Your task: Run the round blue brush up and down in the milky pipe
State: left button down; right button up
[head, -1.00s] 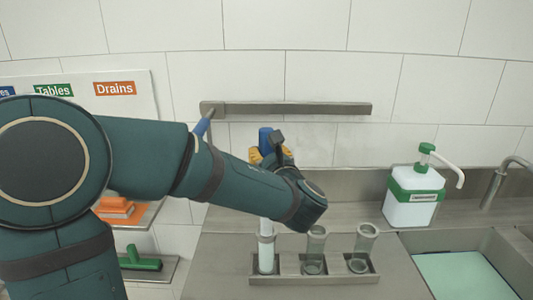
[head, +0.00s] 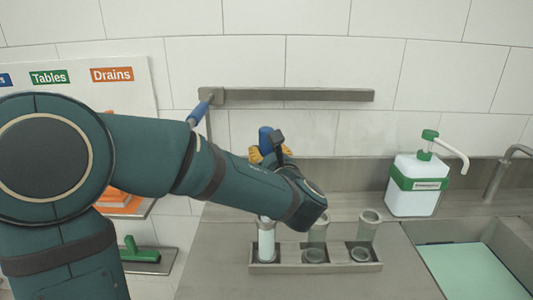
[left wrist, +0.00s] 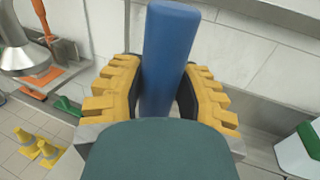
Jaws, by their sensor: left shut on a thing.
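My left gripper (head: 266,152) is shut on the blue handle (head: 265,138) of the round brush. In the left wrist view the handle (left wrist: 167,55) stands upright between the yellow fingers (left wrist: 160,95). The milky pipe (head: 266,245) stands upright in the left place of a metal rack (head: 315,268). The gripper is above this pipe, and a short white part of the brush shows at the pipe's mouth. My arm hides the stretch between handle and pipe. The brush's lower end cannot be made out inside the pipe. My right gripper is not in view.
Two clear pipes (head: 317,232) (head: 367,228) stand in the same rack, to the right. A green-and-white pump bottle (head: 414,187) stands near the sink (head: 470,268). A metal rail (head: 300,95) is on the wall behind. A green tool (head: 140,254) lies at lower left.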

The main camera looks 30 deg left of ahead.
pick_arm(q)
jog(key=shift+f, duration=0.1)
notch_tip(320, 180, down, 6)
jog(key=b, duration=0.5)
jog(key=shift+f+b, duration=1)
jog(key=shift+f, duration=0.25)
jog(key=shift+r, duration=0.1)
notch_tip(320, 180, up, 9)
jog(key=p, duration=0.6)
jog(key=shift+f, duration=0.35)
